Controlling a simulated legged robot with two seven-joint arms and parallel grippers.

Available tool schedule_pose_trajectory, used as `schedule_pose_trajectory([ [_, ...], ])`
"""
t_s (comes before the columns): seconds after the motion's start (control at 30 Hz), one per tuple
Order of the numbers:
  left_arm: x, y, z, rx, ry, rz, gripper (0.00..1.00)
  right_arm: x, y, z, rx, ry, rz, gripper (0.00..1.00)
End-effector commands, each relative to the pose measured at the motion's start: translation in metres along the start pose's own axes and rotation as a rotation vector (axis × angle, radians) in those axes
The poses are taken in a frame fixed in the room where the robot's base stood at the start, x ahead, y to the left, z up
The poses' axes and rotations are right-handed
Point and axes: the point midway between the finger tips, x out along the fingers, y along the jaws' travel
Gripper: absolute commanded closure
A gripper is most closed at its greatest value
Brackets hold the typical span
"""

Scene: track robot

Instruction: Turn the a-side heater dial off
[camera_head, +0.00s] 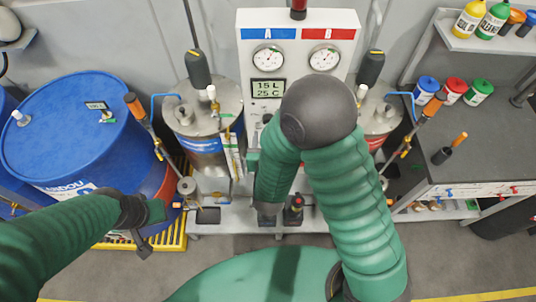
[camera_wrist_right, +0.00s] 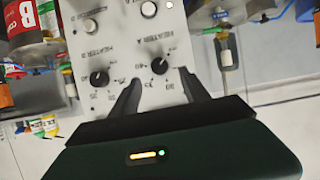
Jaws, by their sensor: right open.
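The heater A dial (camera_wrist_right: 159,66), a black knob, shows on the white control panel in the right wrist view, under the label HEATER A as the picture is turned. The heater B dial (camera_wrist_right: 99,78) sits to its left. My right gripper (camera_wrist_right: 160,88) is open, its two dark fingers apart on either side of the heater A dial's line; no contact is visible. In the head view the panel (camera_head: 290,20) has a blue A label and a red B label; my right arm covers its lower part and the dials. My left gripper (camera_head: 150,228) hangs near the blue drum; its jaws are unclear.
A display (camera_head: 268,88) reads 15 L and 25 C. Metal tanks stand on both sides of the panel. A blue drum (camera_head: 65,125) stands at the left, and a dark workbench (camera_head: 475,140) with small paint cans at the right.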

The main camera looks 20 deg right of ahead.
Motion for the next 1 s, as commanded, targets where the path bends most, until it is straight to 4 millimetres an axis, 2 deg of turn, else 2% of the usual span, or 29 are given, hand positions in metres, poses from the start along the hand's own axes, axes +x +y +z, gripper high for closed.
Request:
schedule_pose_trajectory([
  [0.03,0.006,0.0,0.001,0.0,0.0,0.0,1.0,-0.01,-0.001,0.002,-0.001,0.003,-0.004,0.46],
  [0.17,0.005,0.0,0.001,0.0,0.0,0.0,1.0,-0.038,-0.001,0.0,-0.002,0.001,-0.004,0.46],
  [0.2,-0.012,0.0,-0.003,0.0,-0.001,0.0,1.0,-0.043,0.0,-0.007,-0.003,-0.005,0.001,0.46],
  [0.3,-0.034,0.0,-0.008,0.0,0.001,0.0,1.0,-0.051,-0.001,-0.008,-0.005,-0.008,0.002,0.46],
  [0.5,-0.07,0.0,-0.017,0.0,0.001,0.0,1.0,-0.068,0.0,-0.007,-0.005,-0.007,0.0,0.46],
  [0.6,-0.081,0.0,-0.019,0.0,0.001,0.0,1.0,-0.084,-0.001,-0.004,-0.004,-0.006,-0.001,0.46],
  [0.73,-0.084,0.0,-0.02,0.0,0.0,0.0,1.0,-0.092,0.0,-0.001,-0.003,-0.004,0.0,0.46],
  [1.0,-0.082,0.0,-0.019,0.0,0.0,0.0,1.0,-0.09,-0.001,0.001,-0.001,-0.003,0.001,0.46],
])
